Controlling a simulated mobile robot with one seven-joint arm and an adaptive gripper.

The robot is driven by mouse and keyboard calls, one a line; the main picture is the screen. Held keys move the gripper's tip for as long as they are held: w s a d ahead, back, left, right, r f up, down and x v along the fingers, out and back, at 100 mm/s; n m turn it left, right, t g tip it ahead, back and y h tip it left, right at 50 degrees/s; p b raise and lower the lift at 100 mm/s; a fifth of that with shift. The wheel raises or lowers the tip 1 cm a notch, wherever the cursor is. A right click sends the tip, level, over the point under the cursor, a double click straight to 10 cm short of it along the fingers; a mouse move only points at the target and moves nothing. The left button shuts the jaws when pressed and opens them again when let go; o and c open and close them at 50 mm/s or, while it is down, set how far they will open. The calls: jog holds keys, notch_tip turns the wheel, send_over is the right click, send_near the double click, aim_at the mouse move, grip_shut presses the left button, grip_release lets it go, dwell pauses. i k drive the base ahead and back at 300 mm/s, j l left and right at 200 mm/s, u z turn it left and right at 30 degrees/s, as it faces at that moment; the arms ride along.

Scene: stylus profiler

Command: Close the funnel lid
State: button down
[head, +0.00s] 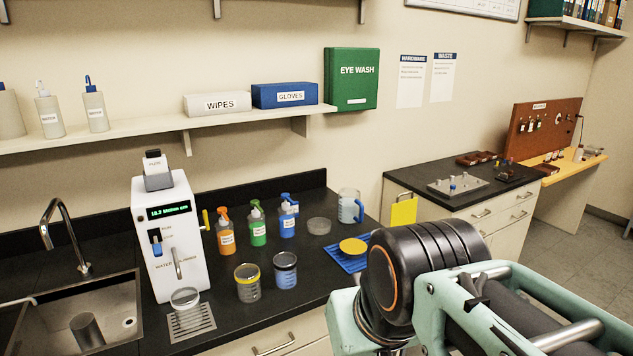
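I cannot make out a funnel or a funnel lid for sure. A white water machine (171,238) stands on the black bench beside the sink. A grey block with a black cap (157,170) sits on its top; I cannot tell whether this is a lid. A round yellow disc (353,246) lies on a blue ribbed mat (338,257) at the right of the bench. Part of my arm fills the lower right, and my gripper's fingers do not show.
Orange (226,236), green (258,226) and blue (287,220) bottles stand mid-bench. In front are a yellow-rimmed jar (248,287) and a dark-rimmed jar (285,275). A clear blue-handled jug (350,208) is behind the mat. The sink (75,315) is at left.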

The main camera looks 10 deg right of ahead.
aim_at(404, 212)
jog(key=i+l, duration=0.1)
jog(key=l, duration=0.35)
jog(key=i+l, duration=0.1)
jog(key=l, duration=0.4)
jog(key=i+l, duration=0.15)
jog(key=l, duration=0.3)
jog(key=i+l, duration=0.1)
jog(key=l, duration=0.35)
jog(key=i+l, duration=0.1)
jog(key=l, duration=0.4)
jog(key=i+l, duration=0.15)
jog(key=l, duration=0.2)
jog(key=i+l+u, duration=0.1)
jog(key=l, duration=0.3)
jog(key=i, duration=0.1)
